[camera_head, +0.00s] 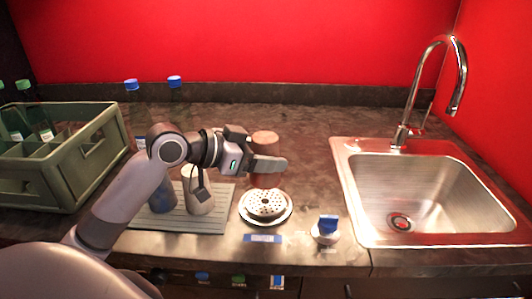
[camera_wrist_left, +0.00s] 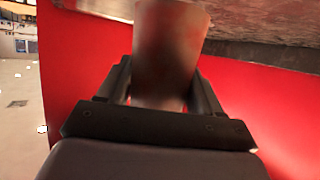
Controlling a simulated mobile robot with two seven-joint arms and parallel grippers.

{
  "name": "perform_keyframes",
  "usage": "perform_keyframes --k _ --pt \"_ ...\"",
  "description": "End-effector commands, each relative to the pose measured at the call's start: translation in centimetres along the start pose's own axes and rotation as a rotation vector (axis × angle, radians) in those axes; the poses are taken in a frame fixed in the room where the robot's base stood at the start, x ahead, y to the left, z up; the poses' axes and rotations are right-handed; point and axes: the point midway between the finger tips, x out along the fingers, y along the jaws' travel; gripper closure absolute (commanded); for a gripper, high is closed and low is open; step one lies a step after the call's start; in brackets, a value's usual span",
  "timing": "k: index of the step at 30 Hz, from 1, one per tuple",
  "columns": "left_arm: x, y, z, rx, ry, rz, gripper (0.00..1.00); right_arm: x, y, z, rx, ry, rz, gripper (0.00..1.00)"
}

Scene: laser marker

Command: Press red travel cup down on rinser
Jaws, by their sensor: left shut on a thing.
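The red travel cup (camera_head: 265,143) looks dull red-brown in the head view. My left gripper (camera_head: 266,165) is shut around its side and holds it up. The gripper's fingers hide part of the cup. The round metal rinser (camera_head: 266,205), with a perforated top, sits on the counter below the cup in the picture. A gap shows between the cup and the rinser. In the left wrist view the cup (camera_wrist_left: 170,50) stands between the two dark fingers (camera_wrist_left: 168,88), blurred and close. My right gripper is not in view.
A ribbed grey mat (camera_head: 222,215) left of the rinser holds a blue cup (camera_head: 163,197) and a cream cup (camera_head: 198,195). A blue-topped knob (camera_head: 327,228) stands to the right. Beyond it are the sink (camera_head: 440,195) and faucet (camera_head: 455,75). A green crate (camera_head: 70,165) with bottles is far left.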

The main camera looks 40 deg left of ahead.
Motion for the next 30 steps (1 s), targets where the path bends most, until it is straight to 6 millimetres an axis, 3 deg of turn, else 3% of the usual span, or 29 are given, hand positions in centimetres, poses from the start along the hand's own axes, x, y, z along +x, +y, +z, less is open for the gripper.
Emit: perform_keyframes --k 11,18,30 --pt "1.6 0.0 3.8 0.001 0.003 -0.001 0.70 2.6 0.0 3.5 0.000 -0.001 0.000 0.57" --pt "2.1 0.0 5.0 0.000 0.001 -0.001 0.70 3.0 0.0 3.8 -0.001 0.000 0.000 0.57" --pt "2.1 0.0 5.1 0.000 0.002 -0.001 0.70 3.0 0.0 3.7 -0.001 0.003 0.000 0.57"
